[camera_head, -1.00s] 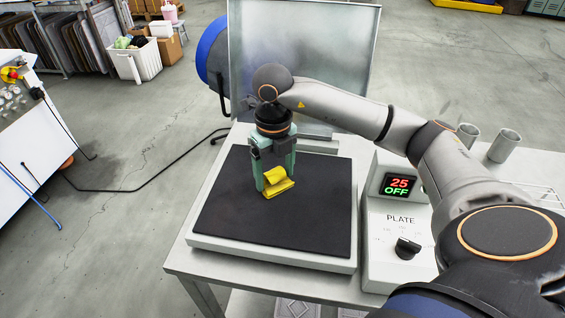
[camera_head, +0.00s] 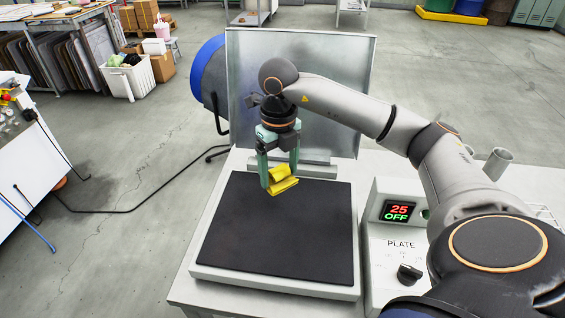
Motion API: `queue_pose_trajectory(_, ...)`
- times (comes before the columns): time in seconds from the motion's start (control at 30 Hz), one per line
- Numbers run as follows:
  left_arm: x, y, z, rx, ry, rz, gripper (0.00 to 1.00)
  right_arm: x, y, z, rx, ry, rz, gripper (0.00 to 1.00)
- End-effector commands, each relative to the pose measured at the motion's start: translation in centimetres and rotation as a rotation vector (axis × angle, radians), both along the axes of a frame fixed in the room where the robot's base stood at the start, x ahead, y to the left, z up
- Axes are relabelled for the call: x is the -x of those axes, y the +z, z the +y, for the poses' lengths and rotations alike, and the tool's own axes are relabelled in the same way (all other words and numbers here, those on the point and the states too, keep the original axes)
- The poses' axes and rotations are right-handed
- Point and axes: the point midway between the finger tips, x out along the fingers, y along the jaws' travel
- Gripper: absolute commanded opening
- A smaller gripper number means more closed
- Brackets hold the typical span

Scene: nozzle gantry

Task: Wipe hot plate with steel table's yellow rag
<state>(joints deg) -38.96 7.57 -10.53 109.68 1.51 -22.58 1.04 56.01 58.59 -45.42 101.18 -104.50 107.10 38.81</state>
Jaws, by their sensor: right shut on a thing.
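The hot plate (camera_head: 275,243) is a flat black square on a light base, on a pale table. Its control box (camera_head: 396,240) at the right reads 25 and OFF in the display and carries a black knob. My right gripper (camera_head: 279,180) points down over the far part of the plate. It is shut on the folded yellow rag (camera_head: 284,185), which hangs at or just above the black surface; I cannot tell if it touches. My left gripper is not in view.
An upright metal panel (camera_head: 325,85) stands behind the plate, with a blue round thing (camera_head: 208,72) behind its left side. Metal cups (camera_head: 497,162) stand at the right, partly behind my arm. The near plate is clear.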

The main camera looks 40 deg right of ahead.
Motion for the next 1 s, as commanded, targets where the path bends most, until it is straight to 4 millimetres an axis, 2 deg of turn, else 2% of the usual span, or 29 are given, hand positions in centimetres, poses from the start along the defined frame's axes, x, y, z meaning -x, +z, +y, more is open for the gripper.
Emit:
queue_pose_trajectory(0.1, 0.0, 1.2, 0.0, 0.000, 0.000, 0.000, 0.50, 0.0, 1.5, -0.5, 0.000, -0.003, -0.001, 0.29)
queue_pose_trajectory(0.3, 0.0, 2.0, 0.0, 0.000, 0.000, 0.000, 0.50, 0.1, 2.8, -1.0, -0.001, -0.001, 0.000, 0.29)
queue_pose_trajectory(1.0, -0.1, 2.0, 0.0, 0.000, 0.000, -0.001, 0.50, 0.1, 2.7, -1.0, -0.001, 0.001, 0.000, 0.29)
